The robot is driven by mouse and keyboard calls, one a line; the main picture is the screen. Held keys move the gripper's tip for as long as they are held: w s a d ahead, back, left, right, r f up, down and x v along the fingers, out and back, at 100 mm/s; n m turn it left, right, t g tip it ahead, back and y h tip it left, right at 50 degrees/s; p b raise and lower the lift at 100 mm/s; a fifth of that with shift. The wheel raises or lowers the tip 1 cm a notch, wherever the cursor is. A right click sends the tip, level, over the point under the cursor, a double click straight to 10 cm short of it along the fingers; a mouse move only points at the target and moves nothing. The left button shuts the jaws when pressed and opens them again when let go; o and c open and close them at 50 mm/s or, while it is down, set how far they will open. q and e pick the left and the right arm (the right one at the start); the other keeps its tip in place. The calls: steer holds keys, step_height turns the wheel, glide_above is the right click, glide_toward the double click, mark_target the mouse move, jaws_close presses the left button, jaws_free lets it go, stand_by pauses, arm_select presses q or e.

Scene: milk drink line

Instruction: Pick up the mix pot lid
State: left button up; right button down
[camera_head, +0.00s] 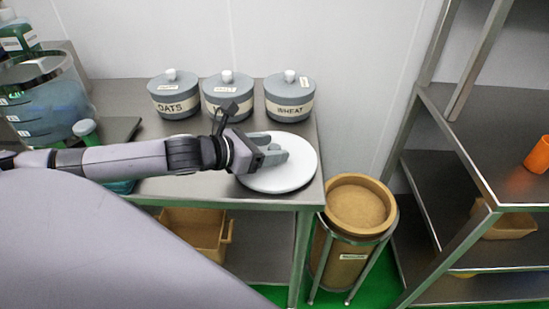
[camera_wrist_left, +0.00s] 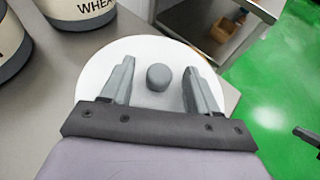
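The mix pot lid (camera_head: 293,178) is a round white disc lying flat near the right end of the metal table. Its grey round knob shows in the left wrist view (camera_wrist_left: 158,77), on the white lid (camera_wrist_left: 150,49). My left gripper (camera_head: 277,147) is over the lid. In the left wrist view my left gripper (camera_wrist_left: 159,84) is open, with one finger on each side of the knob and a gap to it on both sides. Whether the fingertips touch the lid I cannot tell.
Three grey-and-cream canisters, the oats canister (camera_head: 175,94), a middle one (camera_head: 228,90) and the wheat canister (camera_head: 290,97), stand behind the lid. A large clear pot (camera_head: 50,105) stands at left. A brown bin (camera_head: 358,205) and a metal shelf (camera_head: 470,130) are right of the table (camera_head: 140,165).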

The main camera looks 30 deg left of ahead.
arm_select(q)
jaws_close()
steer(key=shift+r, duration=0.1)
